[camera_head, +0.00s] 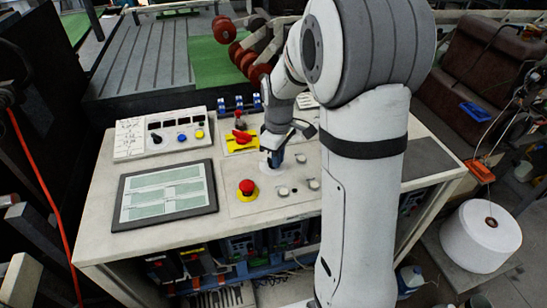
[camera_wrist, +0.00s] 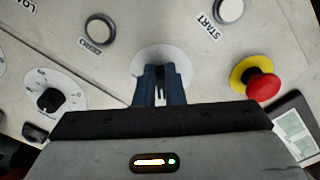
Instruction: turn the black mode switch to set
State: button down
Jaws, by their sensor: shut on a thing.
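My gripper (camera_head: 272,160) reaches down onto the control panel (camera_head: 240,206). In the wrist view its two blue fingers (camera_wrist: 160,88) are close together over a round white plate (camera_wrist: 163,58). They are shut on what appears to be the black mode switch, of which only a dark sliver shows between the fingers. Its pointer and any mode labels on the plate are hidden, so I cannot tell its setting. A different black knob (camera_wrist: 48,99) with a numbered dial sits to the left in the wrist view, apart from the gripper.
A red emergency button (camera_head: 246,187) on a yellow ring is close to the gripper; it also shows in the wrist view (camera_wrist: 263,86). White START (camera_wrist: 229,10) and ZERO (camera_wrist: 99,30) buttons are nearby. A screen (camera_head: 165,194) and a meter box (camera_head: 162,134) are to the left.

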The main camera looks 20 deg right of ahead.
jog(key=shift+w+r, duration=0.15)
jog(key=shift+w, duration=0.05)
jog(key=c, duration=1.7)
grip_release()
jog(key=shift+a, duration=0.15)
jog(key=shift+o, duration=0.9)
jog(key=shift+s, duration=0.1)
jog(key=shift+r+b, duration=0.3)
jog(key=shift+r, duration=3.5)
